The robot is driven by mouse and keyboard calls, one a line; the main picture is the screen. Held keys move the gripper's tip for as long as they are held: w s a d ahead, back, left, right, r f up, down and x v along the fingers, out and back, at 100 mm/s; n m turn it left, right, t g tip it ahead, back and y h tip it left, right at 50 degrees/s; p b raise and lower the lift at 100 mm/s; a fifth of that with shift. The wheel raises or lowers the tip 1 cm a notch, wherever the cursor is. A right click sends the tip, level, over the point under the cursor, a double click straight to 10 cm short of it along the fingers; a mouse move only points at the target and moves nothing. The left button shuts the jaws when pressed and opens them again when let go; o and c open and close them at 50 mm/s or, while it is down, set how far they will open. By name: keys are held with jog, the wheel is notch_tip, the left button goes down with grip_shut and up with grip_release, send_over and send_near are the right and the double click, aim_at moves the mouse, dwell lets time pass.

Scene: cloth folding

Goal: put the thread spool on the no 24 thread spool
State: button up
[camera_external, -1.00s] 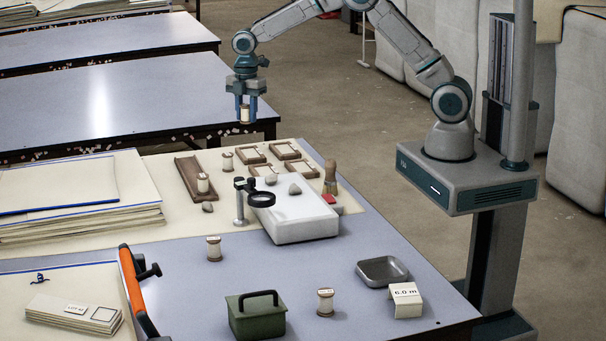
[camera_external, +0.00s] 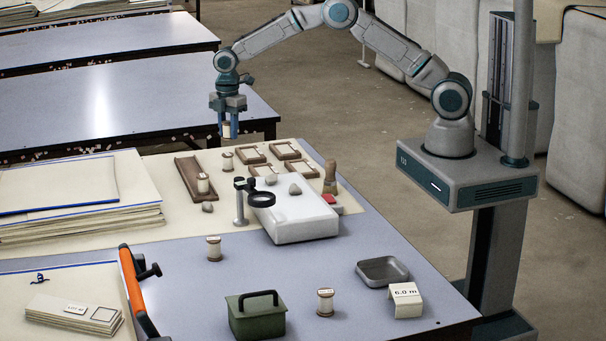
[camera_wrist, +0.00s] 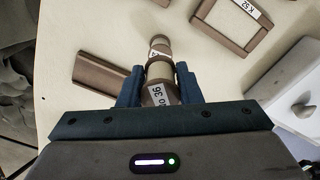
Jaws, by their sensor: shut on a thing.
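My gripper (camera_external: 229,133) is shut on a thread spool (camera_wrist: 159,94), which hangs above the far end of the table; it also shows between the fingers in the external view (camera_external: 226,130). The held spool has brown ends and a white label that seems to read "No 36". Another spool (camera_external: 227,161) stands upright below my gripper, apart from the held one. In the wrist view a spool (camera_wrist: 159,47) shows just beyond the held one and is partly hidden by it. Its label is not readable, so I cannot tell whether it is the no 24 spool.
A wooden tray (camera_external: 187,170) with a spool (camera_external: 203,184) lies nearby. Small wooden frames (camera_external: 250,154), a magnifier (camera_external: 261,199) and a white block (camera_external: 300,226) are close. More spools stand at front (camera_external: 214,249) (camera_external: 326,302), near a green box (camera_external: 256,318).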

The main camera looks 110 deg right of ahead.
aim_at(232, 154)
jog(key=shift+w+a+f, duration=0.1)
jog(key=shift+w+f, duration=0.05)
jog(key=shift+w, duration=0.1)
jog(key=shift+f, duration=2.15)
jog(key=o, duration=0.9)
jog(key=shift+o, duration=0.2)
